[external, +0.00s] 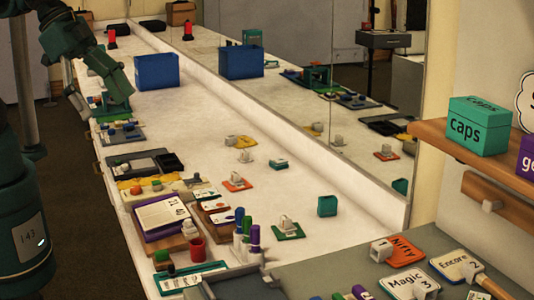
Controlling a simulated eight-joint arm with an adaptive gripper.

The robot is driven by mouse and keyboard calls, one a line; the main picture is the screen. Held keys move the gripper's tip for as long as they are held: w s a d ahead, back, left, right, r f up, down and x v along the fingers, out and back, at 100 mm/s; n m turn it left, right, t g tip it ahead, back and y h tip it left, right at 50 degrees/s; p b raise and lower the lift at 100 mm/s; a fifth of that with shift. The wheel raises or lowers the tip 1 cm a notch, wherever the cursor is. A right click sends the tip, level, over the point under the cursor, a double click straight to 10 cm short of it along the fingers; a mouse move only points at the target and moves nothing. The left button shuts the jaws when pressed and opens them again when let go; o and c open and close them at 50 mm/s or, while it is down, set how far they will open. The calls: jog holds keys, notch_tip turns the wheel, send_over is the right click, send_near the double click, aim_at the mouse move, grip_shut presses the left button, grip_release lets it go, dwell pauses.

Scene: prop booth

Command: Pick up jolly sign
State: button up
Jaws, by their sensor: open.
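I cannot make out the word "jolly" on any sign. Legible signs on the grey surface at the lower right are an orange-and-white Nifty sign (405,250), a Magic sign (408,284) and an Encore sign (458,266). On the white counter, small pieces lie on an orange plate (238,184), a green plate (288,232) and a yellow plate (236,141); any lettering on them is too small to read. My gripper (76,103) hangs at the upper left by the counter's left edge, small and dark. It is open, and I see nothing held.
A blue bin (157,71) stands toward the counter's back. Trays, books (161,216), a red cup (196,249) and several markers crowd the left and front. A mirror along the right repeats objects. A teal caps box (478,128) sits on a shelf. The counter's middle has free room.

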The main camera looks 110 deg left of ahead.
jog(key=w+a+r+n+g+y, duration=0.1)
jog(key=w+a+n, duration=0.1)
jog(key=w+a, duration=0.6)
jog(key=w+a+r+n+g, duration=0.15)
jog(key=w+a, duration=0.35)
jog(key=a, duration=0.7)
jog(key=w+a+f+n+g, duration=0.1)
jog(key=w+a+f, duration=0.15)
jog(key=a, duration=0.95)
jog(key=w+a+f+n+g, duration=0.1)
jog(key=a+f, duration=0.2)
jog(key=a, duration=0.9)
jog(key=n+g+h, duration=0.1)
jog(key=n+g, duration=0.1)
jog(key=n, duration=0.2)
send_near(246, 140)
jog(key=shift+w+r, duration=0.15)
jog(key=shift+f, duration=1.3)
